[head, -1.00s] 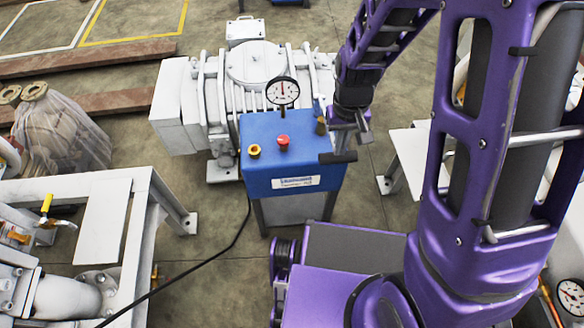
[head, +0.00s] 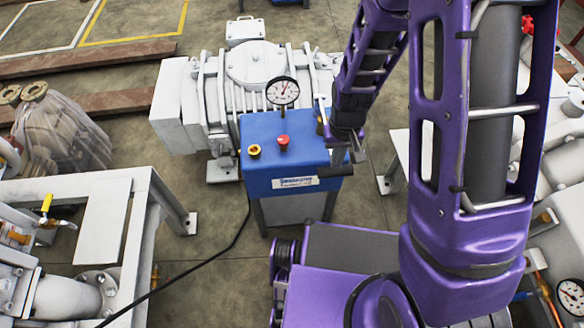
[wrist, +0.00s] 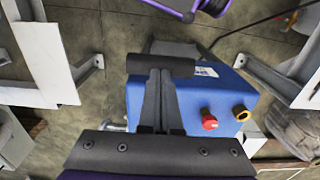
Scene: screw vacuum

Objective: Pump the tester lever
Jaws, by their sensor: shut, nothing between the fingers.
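The handle lies crosswise at my fingertips in the wrist view (wrist: 160,66). My gripper (head: 350,158) is shut and empty, pointing down over the handle from above. In the wrist view the shut fingers (wrist: 161,78) meet the handle or nearly so; exact contact is unclear.
A white pump machine (head: 255,75) stands behind the tester. A white frame with piping (head: 150,185) is at the left, and another white bench (head: 400,150) at the right. A black cable (head: 235,238) runs across the floor. Floor in front of the tester is partly clear.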

